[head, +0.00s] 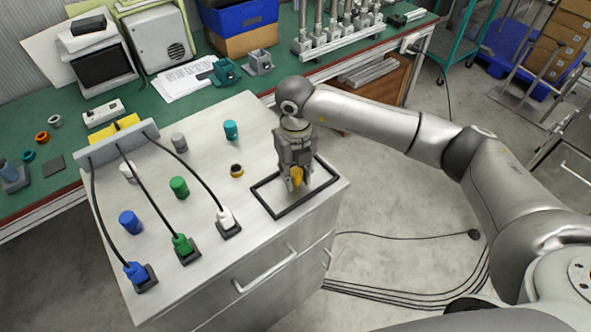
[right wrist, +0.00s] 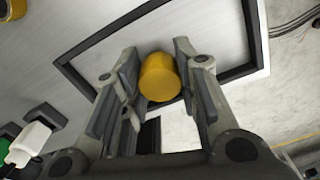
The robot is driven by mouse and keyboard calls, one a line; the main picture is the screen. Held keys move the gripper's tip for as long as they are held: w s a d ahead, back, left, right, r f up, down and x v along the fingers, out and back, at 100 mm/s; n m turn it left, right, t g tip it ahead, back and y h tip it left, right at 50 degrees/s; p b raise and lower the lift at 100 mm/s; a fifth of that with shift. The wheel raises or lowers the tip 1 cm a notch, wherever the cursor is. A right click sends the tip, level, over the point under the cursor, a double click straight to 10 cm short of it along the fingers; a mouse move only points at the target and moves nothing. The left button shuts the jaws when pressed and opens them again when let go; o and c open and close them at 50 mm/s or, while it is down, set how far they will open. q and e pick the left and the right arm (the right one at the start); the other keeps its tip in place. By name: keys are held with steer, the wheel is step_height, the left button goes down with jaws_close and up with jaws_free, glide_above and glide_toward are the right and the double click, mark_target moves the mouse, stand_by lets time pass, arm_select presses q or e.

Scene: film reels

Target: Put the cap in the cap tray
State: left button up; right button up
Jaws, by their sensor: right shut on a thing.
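My right gripper (head: 297,183) is shut on a yellow cap (head: 297,173) above the cap tray, a thin black rectangular frame (head: 262,200) on the right part of the light cabinet top. In the right wrist view the yellow cap (right wrist: 160,77) sits between the two finger pads, with the black tray rim (right wrist: 254,40) around it. The fingers hide part of the tray. I cannot tell whether the cap touches the tray floor. My left gripper is not in view.
Left of the tray stand a white connector (head: 226,217), a green one (head: 182,244) and a blue one (head: 136,272), each with a black cable. A yellow-black ring (head: 237,170) and several coloured cylinders stand on the cabinet top. A green workbench (head: 200,105) runs behind.

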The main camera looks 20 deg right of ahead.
mark_target(295, 172)
steer(key=shift+f, duration=0.1)
steer(key=shift+f+b, duration=0.15)
steer(key=shift+b, duration=0.15)
steer(key=o, duration=0.8)
steer(key=shift+r+p, duration=0.3)
steer(key=shift+r, duration=0.05)
step_height(295, 172, up, 12)
steer(key=b, duration=0.2)
steer(key=shift+b, duration=0.4)
